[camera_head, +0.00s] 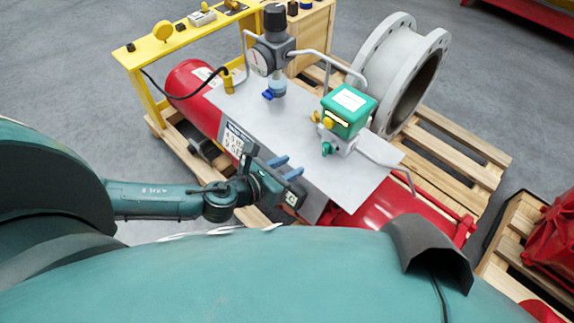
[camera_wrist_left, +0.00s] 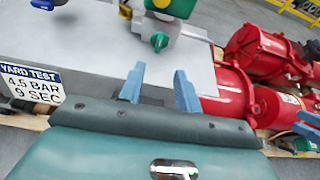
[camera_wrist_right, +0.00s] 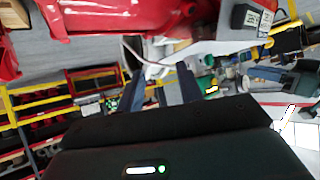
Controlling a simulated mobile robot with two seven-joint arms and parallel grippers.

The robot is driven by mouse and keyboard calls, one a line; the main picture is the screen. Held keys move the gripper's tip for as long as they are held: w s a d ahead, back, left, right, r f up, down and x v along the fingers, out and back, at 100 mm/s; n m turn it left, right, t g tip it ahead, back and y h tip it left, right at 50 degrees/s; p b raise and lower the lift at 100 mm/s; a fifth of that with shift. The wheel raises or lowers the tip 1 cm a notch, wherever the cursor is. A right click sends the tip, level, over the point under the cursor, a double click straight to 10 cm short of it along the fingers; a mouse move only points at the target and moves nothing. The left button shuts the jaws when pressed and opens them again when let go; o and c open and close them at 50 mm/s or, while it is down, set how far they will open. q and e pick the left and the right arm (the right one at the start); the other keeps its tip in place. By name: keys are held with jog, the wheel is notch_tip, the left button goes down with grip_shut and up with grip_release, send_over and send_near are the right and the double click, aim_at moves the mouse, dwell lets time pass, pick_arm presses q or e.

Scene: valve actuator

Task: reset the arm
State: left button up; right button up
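The red actuator (camera_head: 187,84) lies on a wooden pallet under a grey plate. A green box (camera_head: 349,110) with a yellow knob (camera_head: 324,120) and a teal knob (camera_head: 326,148) stands on the plate. The teal knob also shows in the left wrist view (camera_wrist_left: 160,41). A regulator with a round gauge (camera_head: 262,62) and a blue handle (camera_head: 270,94) stands farther back. My left gripper (camera_head: 286,167) is open and empty, at the near edge of the plate, apart from the knobs. My right gripper (camera_wrist_right: 163,87) is open and empty; it is outside the head view.
A "YARD TEST 4.5 BAR 9 SEC" sign (camera_wrist_left: 33,84) is at the plate's near side. A yellow stand (camera_head: 152,50) is at the back left. A grey flanged pipe (camera_head: 390,75) stands at the right. Thin pipes run across the plate. Red shelving (camera_wrist_right: 90,78) shows in the right wrist view.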

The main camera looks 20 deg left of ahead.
dwell(0.5)
pick_arm(q)
jog(key=s+d+n+g+p, duration=0.1)
jog(key=s+d+n, duration=0.6)
jog(key=n, duration=1.1)
jog(key=s+a+f+n+y, duration=0.1)
jog(key=s+a+n, duration=0.1)
jog(key=n, duration=0.7)
jog(key=s+a+f+n+y+p, duration=0.1)
jog(key=s+a+f+n, duration=0.1)
jog(key=n, duration=0.8)
jog(key=shift+s+a+n+g, duration=0.3)
jog(key=shift+s+a, duration=0.25)
jog(key=shift+s, duration=0.35)
